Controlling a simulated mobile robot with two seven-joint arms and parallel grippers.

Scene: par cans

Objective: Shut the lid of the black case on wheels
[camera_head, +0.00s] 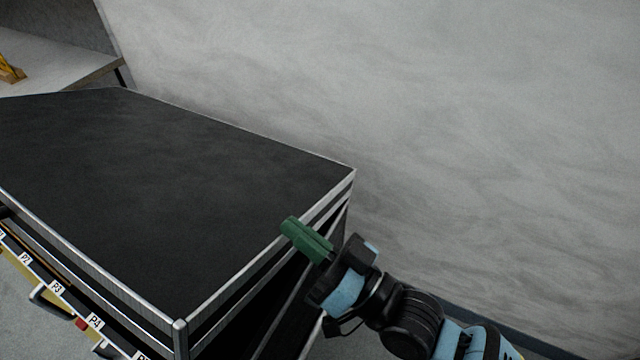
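The black case (160,170) has a flat black lid top with silver metal edges and fills the left and middle of the head view. On its right side a dark wedge-shaped gap (262,318) shows below the lid's rim, narrower toward the back, so the lid looks partly lowered, not flush. My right gripper (306,240), with green fingers, is at the lid's right edge. Its fingers lie together with nothing seen between them. I cannot tell whether they touch the rim. My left gripper is not in view. The case's wheels are hidden.
A grey wall (450,120) rises close behind and to the right of the case. A pale shelf or table (50,62) with a yellow object (10,70) stands at the back left.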

